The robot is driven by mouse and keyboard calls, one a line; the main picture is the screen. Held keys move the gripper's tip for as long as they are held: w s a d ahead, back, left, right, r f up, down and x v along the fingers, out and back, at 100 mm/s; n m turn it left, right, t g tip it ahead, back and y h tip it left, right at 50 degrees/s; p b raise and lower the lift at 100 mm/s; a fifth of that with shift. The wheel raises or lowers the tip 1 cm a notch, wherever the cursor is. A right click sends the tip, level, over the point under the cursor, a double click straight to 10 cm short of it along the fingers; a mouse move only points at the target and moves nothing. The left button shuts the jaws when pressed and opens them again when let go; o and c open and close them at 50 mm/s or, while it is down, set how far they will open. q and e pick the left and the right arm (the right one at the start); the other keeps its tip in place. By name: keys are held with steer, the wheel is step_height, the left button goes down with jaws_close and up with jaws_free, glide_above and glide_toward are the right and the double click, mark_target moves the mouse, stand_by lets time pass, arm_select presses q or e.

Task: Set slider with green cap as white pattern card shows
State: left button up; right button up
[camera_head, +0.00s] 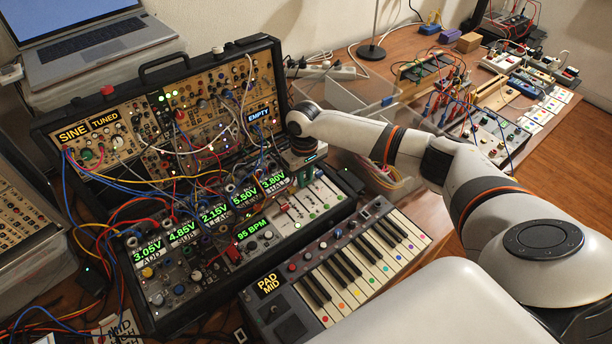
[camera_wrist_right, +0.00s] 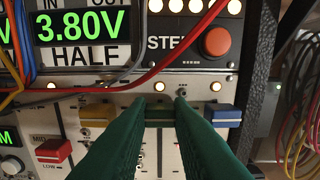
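In the right wrist view, my right gripper (camera_wrist_right: 160,108) has its two green fingers on either side of the green slider cap (camera_wrist_right: 160,115). The cap fills the gap between the fingertips. The slot below it shows between the fingers. In the head view my right gripper (camera_head: 304,174) reaches down at the slider panel (camera_head: 300,207), and its arm and fingers hide part of it. A white card with lettering (camera_head: 121,328) lies at the lower left, partly cut off. Which card is the pattern card, I cannot tell. My left gripper is not in view.
A yellow cap (camera_wrist_right: 95,112) and a blue cap (camera_wrist_right: 226,115) flank the green one; a red cap (camera_wrist_right: 53,151) sits lower left. A red cable (camera_wrist_right: 150,75) crosses just above. A keyboard (camera_head: 345,255) stands in front of the case. White dotted cards (camera_head: 539,115) lie far right.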

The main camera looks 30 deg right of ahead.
steer(key=o, duration=0.5)
steer(key=shift+w, duration=0.1)
steer(key=shift+r, duration=0.1)
step_height(320, 180, up, 12)
steer(key=shift+b, duration=0.65)
